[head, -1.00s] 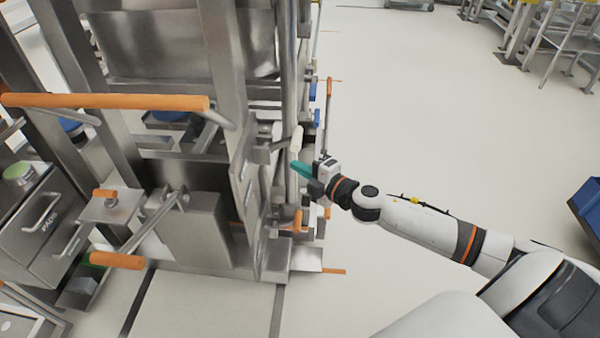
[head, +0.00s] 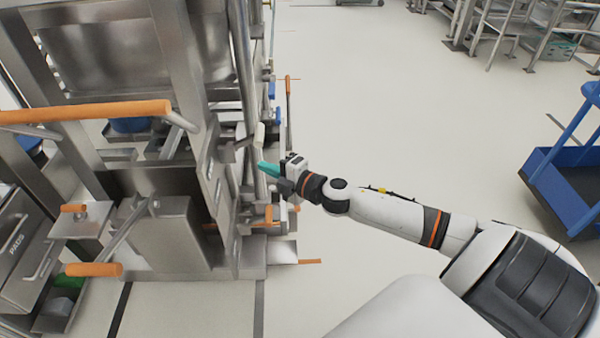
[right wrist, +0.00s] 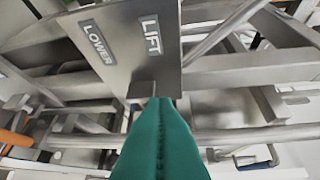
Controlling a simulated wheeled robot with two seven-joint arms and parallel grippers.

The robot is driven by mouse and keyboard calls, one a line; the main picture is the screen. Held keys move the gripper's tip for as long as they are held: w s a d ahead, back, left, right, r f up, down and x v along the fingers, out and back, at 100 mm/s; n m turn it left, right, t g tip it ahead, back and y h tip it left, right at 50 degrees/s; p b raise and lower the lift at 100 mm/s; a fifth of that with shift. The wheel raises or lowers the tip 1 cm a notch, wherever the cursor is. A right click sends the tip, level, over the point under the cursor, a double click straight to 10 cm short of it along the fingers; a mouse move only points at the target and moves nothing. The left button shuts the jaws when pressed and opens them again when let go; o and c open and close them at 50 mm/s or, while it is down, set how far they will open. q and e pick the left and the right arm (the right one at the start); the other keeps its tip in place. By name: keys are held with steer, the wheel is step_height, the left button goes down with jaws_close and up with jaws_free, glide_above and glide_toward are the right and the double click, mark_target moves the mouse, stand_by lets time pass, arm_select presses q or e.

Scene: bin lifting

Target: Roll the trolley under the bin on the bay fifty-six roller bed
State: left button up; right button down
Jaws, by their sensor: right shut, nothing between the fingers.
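My right gripper (head: 268,170) has teal fingers pressed together and empty. It is at the right side of a tall steel lifting frame (head: 192,90), close to a cream-handled lever (head: 259,138); I cannot tell if they touch. In the right wrist view the shut fingers (right wrist: 157,104) point at the lower edge of a steel plate (right wrist: 120,45) marked LIFT and LOWER. A large steel bin-like vessel (head: 130,45) is in the frame's upper part. A blue trolley-like thing (head: 568,190) with a dark deck stands at the right edge, partly cut off. No bay number is readable. My left gripper is out of view.
Orange-gripped handles stick out of the frame, one long bar (head: 85,112) and a lower one (head: 93,269). A steel drawer unit (head: 22,245) is at the left edge. Steel racks (head: 520,35) stand at the far right. The pale floor (head: 400,110) between is clear.

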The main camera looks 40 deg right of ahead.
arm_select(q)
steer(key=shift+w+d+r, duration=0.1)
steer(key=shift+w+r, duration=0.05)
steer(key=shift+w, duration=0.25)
arm_select(e)
steer(key=f+v, duration=0.1)
steer(key=v, duration=0.7)
steer(key=shift+s+d+r, duration=0.25)
steer(key=shift+d+r, duration=0.1)
steer(key=shift+r, duration=0.1)
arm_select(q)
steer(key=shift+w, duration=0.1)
